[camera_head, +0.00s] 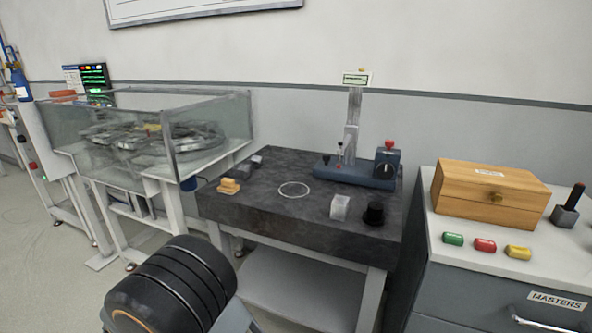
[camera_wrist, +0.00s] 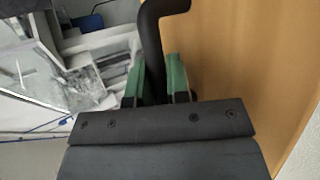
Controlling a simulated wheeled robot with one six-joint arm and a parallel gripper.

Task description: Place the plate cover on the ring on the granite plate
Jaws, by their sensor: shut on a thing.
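The granite plate (camera_head: 290,226) is a dark slab on a light stand in the middle of the head view. The ring (camera_head: 294,189) is a thin white circle lying flat on its top, with nothing on it. In the wrist view my gripper (camera_wrist: 155,80), with green fingers, is shut on a black curved handle (camera_wrist: 152,40). A broad tan, wood-coloured panel (camera_wrist: 245,65) lies beside the handle; I take handle and panel to be the plate cover. Its far edges are cut off by the frame. Neither gripper nor cover shows in the head view.
On the granite stand a blue-based gauge stand (camera_head: 352,172) at the back, tan blocks (camera_head: 229,186) at left, a clear block (camera_head: 339,207) and a black cylinder (camera_head: 374,213) at front right. A glass-walled case (camera_head: 215,125) is left; a cabinet with a wooden box (camera_head: 488,190) is right.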

